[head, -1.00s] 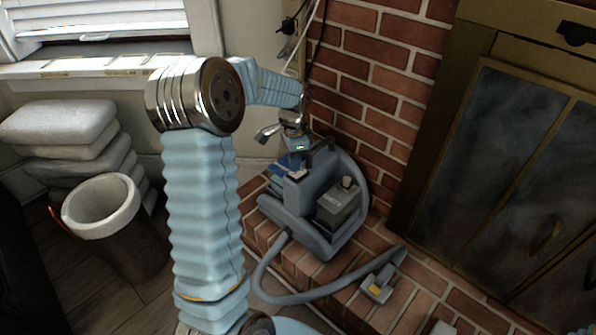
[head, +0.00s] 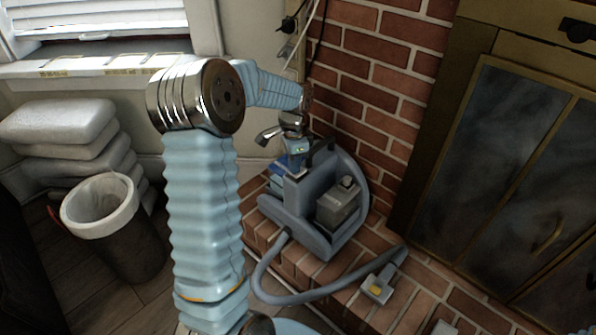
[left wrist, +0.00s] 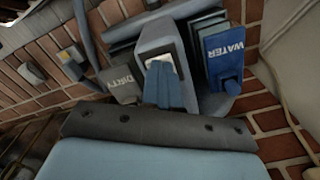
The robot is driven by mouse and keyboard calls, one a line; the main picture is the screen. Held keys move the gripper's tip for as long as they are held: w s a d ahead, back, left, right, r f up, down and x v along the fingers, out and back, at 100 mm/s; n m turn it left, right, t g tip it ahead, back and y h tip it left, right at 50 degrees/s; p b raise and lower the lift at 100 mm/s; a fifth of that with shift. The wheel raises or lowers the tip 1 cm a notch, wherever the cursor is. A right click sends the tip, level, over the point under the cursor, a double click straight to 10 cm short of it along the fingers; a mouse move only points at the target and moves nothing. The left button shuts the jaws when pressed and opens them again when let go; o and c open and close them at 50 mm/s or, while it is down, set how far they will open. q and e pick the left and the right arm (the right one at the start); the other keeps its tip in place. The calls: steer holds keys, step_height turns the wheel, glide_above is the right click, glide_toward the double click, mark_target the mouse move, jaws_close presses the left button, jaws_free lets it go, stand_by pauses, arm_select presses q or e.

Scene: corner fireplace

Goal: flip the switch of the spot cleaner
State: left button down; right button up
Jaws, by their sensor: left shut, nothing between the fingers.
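The spot cleaner (head: 308,205) is a grey machine on the brick hearth, with a dark carry handle and a grey hose. My left gripper (head: 296,160) is at its upper back left side, reaching down from above. In the left wrist view, the shut blue fingers (left wrist: 163,84) are over a small pale switch plate (left wrist: 165,64) on the cleaner's grey body. They look very close to it, but I cannot tell if they touch. The fingers hide most of the switch. A blue tank marked WATER (left wrist: 224,52) is to their right. My right gripper is out of view.
The grey hose (head: 300,296) curls over the hearth to a nozzle (head: 378,287). The brick wall (head: 395,75) and the fireplace doors (head: 500,165) stand close on the right. A bin (head: 125,240) and stacked cushions (head: 60,125) are on the left.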

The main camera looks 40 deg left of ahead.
arm_select(q)
steer(key=shift+f+b, duration=0.3)
steer(key=shift+f, duration=0.15)
step_height(320, 180, up, 7)
steer(key=p, duration=0.5)
steer(key=shift+r+p, duration=0.1)
steer(key=shift+p, duration=0.3)
stand_by(0.5)
